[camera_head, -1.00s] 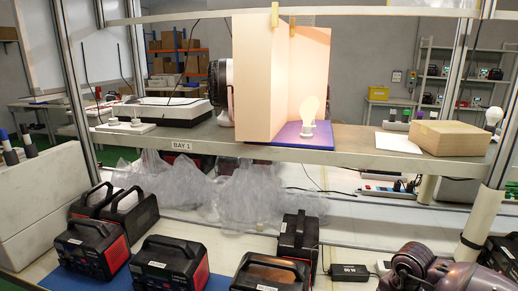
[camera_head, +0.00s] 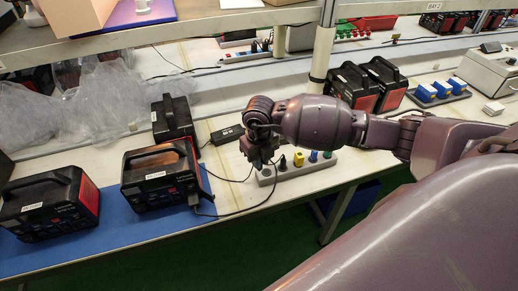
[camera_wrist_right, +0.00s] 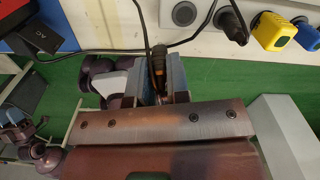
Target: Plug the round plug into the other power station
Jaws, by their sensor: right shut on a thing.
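My right gripper (camera_head: 262,165) is over the near edge of the bench, at the left end of a grey power strip (camera_head: 296,166). In the right wrist view my right gripper (camera_wrist_right: 160,80) is shut on a dark plug (camera_wrist_right: 158,62) with a black cable, just off the strip. Its pins and exact shape cannot be made out. Black power stations with red sides stand on the bench. One (camera_head: 160,182) on the blue mat has a dark connector (camera_head: 194,201) at its front with a cable leading from it.
The strip holds a black plug (camera_wrist_right: 231,24), a yellow plug (camera_wrist_right: 272,31) and a blue plug (camera_wrist_right: 308,37), beside an empty round socket (camera_wrist_right: 184,14). A black adapter (camera_head: 227,135) and loose cables lie nearby. Other power stations (camera_head: 352,88) stand behind my arm.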

